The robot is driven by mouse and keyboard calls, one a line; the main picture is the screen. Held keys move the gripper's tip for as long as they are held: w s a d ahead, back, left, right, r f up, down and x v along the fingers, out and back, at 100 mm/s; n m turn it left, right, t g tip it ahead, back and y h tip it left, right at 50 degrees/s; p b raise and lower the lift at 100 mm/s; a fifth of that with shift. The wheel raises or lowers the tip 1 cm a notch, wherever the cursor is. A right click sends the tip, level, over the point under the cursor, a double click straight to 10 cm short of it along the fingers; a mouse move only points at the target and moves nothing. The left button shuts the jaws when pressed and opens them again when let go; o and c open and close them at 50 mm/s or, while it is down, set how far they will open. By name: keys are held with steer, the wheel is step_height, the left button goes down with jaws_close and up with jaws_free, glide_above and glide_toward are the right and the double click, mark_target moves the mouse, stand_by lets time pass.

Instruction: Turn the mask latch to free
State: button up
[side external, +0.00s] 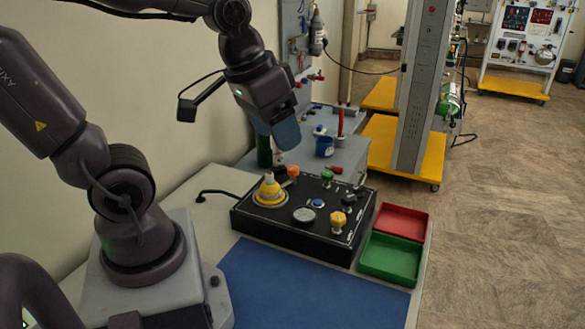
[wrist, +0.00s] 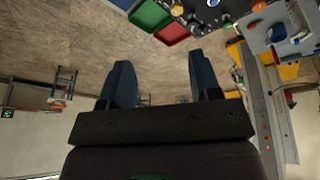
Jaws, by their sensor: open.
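A black control panel (side external: 285,228) stands on the bench in the side external view. A yellow cone-shaped part on a round yellow base (side external: 269,192) sits at its left; it may be the mask, but I cannot tell. An orange knob (side external: 293,171), a green knob (side external: 327,176), a blue button (side external: 317,203), a round gauge (side external: 303,214) and a yellow knob (side external: 338,219) share the top. I cannot tell which part is the mask latch. My gripper (side external: 284,137) is above the panel's back edge, touching none of it. In the wrist view my gripper (wrist: 163,92) is open and empty.
A red tray (side external: 402,222) and a green tray (side external: 391,259) stand right of the panel. A blue mat (side external: 300,290) lies clear in front. Behind is a grey surface (side external: 352,158) with a blue cup (side external: 324,146) and a red upright part (side external: 340,122).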

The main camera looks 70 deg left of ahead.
steer(key=w+a+f+n+t+h, duration=0.1)
steer(key=w+n+t, duration=0.15)
steer(key=w, duration=0.45)
steer(key=w+a+n+t+h, duration=0.1)
steer(key=w+a+n, duration=0.15)
steer(key=w, duration=0.45)
steer(key=w+a+f+n+t+y, duration=0.25)
steer(key=w+a+n+y, duration=0.35)
steer(key=a, duration=0.4)
steer(key=n+g, duration=0.7)
steer(key=g, duration=0.4)
glide_toward(293, 167)
steer(key=x, duration=0.9)
steer(key=shift+s+f, duration=0.1)
steer(key=c, duration=0.9)
